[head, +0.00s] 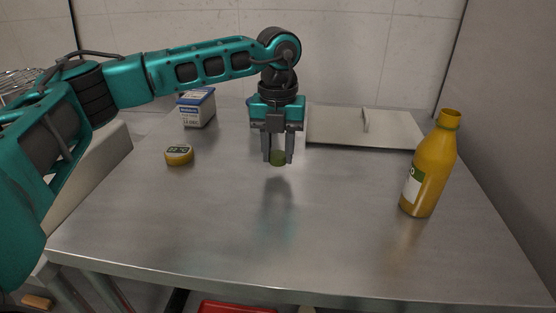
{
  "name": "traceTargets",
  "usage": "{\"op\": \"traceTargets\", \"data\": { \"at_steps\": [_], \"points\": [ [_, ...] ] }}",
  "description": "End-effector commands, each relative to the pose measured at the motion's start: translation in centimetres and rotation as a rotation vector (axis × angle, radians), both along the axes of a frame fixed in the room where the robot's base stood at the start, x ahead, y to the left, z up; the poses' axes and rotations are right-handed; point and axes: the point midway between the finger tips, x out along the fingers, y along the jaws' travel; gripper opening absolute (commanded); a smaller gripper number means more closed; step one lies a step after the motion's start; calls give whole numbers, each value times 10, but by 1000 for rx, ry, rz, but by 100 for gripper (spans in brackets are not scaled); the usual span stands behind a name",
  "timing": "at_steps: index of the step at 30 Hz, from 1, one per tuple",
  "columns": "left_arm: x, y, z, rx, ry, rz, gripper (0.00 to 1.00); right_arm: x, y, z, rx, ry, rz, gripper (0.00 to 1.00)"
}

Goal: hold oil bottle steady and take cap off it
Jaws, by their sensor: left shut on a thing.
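The oil bottle (430,170) is amber with a white and green label. It stands on the right of the steel table and leans to the right in the picture, perhaps only from the camera angle. Its mouth shows no cap, and a green ring sits around its neck. My left gripper (278,158) points down over the middle of the table, well left of the bottle. It is shut on a small green cap (278,158), held between the fingertips above the table. My right gripper is not in view, and nothing holds the bottle.
A blue and white box (197,108) stands at the back left of the steel table (250,235). A small round yellow tin (179,155) lies in front of it. A flat pale lid with a handle (340,127) lies at the back. The front middle is clear.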

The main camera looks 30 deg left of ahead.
Motion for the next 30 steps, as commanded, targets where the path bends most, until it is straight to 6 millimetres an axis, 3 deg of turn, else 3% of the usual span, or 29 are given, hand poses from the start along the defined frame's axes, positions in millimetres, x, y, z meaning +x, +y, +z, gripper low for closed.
{"op": "traceTargets", "data": {
  "at_steps": [4, 17, 18, 25, 30],
  "points": [
    [0, 0, -20, 0, 0, 1, 0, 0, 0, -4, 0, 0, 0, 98],
    [0, 0, -27, 0, 0, 0, 0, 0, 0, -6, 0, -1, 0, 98],
    [0, 0, -26, -1, 0, 0, 38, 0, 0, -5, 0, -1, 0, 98],
    [0, 0, -25, 0, 0, 0, 60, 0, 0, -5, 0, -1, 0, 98],
    [0, 0, -25, 0, 0, 0, 61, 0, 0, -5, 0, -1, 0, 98]
  ]
}}
